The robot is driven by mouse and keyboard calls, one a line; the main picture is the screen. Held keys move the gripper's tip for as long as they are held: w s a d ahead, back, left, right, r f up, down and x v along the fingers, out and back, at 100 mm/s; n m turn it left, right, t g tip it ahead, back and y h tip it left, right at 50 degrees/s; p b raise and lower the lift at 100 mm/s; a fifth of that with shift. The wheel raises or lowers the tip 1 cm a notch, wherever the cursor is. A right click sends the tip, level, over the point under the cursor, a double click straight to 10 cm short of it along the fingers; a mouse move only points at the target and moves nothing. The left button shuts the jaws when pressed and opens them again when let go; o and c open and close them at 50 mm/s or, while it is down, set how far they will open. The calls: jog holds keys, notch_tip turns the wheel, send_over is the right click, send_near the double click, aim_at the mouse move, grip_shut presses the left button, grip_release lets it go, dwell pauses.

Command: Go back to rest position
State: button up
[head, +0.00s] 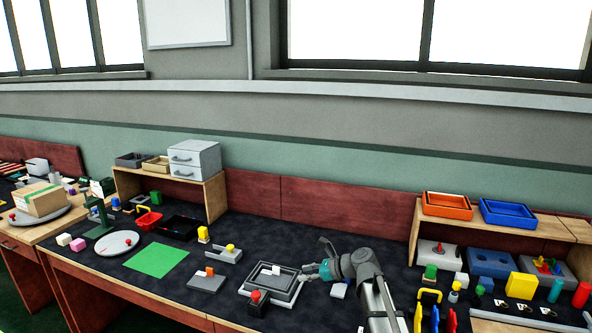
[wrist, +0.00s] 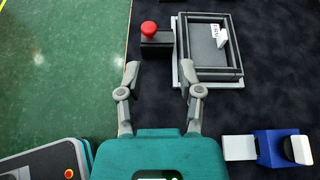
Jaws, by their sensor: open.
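My gripper (wrist: 158,78) is open and empty in the wrist view, its two fingers apart above the front edge of the dark table. In the head view my gripper (head: 309,271) hangs over the table just right of a grey tray (head: 276,295). In the wrist view the tray (wrist: 208,77) holds a small white piece (wrist: 222,36). A red button on a dark box (wrist: 150,31) sits beside the tray, ahead of the left finger. I see no contact between my fingers and anything.
A blue and white block (wrist: 270,148) lies right of my gripper. A shelf (head: 535,227) with orange and blue trays stands at the right. A green mat (head: 157,261), a round white plate (head: 117,243) and a drawer unit (head: 195,159) are to the left. Dark table surface is bare between items.

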jog(key=s+d+f+n+g+h+b, duration=0.1)
jog(key=s+f+n, duration=0.2)
jog(key=f, duration=0.1)
jog(key=s+d+f+n+h+b, duration=0.1)
jog(key=s+f+n+h+b, duration=0.1)
jog(key=s+f+n, duration=0.1)
jog(key=s+d+f+n+g+h+b, duration=0.1)
jog(key=s+d+f+n+h, duration=0.1)
jog(key=s+f+n, duration=0.1)
jog(key=shift+s+f+n+g+b, duration=0.3)
jog(key=shift+s+f+n, duration=0.15)
jog(key=shift+f, duration=0.45)
jog(key=s+d+f+n+g+h+b, duration=0.2)
jog(key=s+d+f+n+h+b, duration=0.4)
jog(key=s+d+f+n, duration=0.5)
notch_tip(320, 180, up, 20)
jog(key=a+h+p, duration=0.1)
jog(key=p, duration=1.7)
jog(key=shift+s+p, duration=0.3)
